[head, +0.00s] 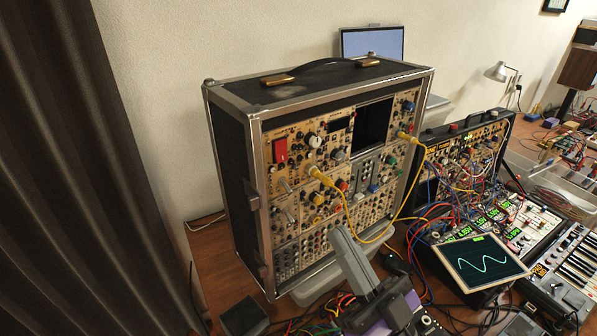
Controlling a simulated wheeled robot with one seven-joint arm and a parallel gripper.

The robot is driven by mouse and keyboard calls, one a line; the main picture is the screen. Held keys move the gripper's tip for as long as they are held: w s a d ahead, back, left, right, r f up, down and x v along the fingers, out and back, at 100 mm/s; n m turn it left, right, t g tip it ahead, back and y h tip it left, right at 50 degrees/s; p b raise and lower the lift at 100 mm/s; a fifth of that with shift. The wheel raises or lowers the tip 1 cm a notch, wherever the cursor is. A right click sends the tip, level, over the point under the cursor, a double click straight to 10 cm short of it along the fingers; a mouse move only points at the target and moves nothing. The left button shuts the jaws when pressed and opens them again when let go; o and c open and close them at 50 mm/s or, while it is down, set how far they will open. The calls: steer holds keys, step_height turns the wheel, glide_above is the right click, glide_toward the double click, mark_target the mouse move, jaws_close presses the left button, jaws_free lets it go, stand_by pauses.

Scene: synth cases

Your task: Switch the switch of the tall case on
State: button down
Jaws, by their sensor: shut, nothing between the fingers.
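The tall case (243,160) stands upright on the wooden table, black with metal edges and a handle on top. Its front panel is full of knobs, jacks and yellow cables. A red rocker switch (280,150) sits at the panel's upper left; I cannot tell which way it is tipped. My gripper (341,234) is in front of the lower part of the case, with its grey fingers shut and empty. It is below and to the right of the red switch, apart from it, and hides a bit of the lower panel.
A yellow cable (385,235) loops across the case front near my gripper. A smaller patched case (465,150), a screen with a wave (482,262) and a keyboard (575,265) crowd the right. A dark curtain (85,170) hangs at left.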

mark_target(283, 155)
steer(key=shift+w+a+f+p+x, duration=0.25)
steer(key=shift+f+x, duration=0.1)
steer(key=shift+x, duration=1.8)
steer(key=shift+w+a+f+p+x, duration=0.15)
steer(key=shift+f+p+x, duration=0.2)
steer(key=shift+x, duration=1.8)
steer(key=shift+w+a+f+p+x, duration=0.2)
steer(key=shift+f+x, duration=0.2)
steer(key=shift+x, duration=1.75)
steer(key=shift+f, duration=0.15)
steer(key=b, duration=0.2)
steer(key=shift+w+a+f+b, duration=0.15)
steer(key=shift+f+b, duration=0.1)
steer(key=shift+b, duration=0.1)
steer(key=shift+r, duration=0.3)
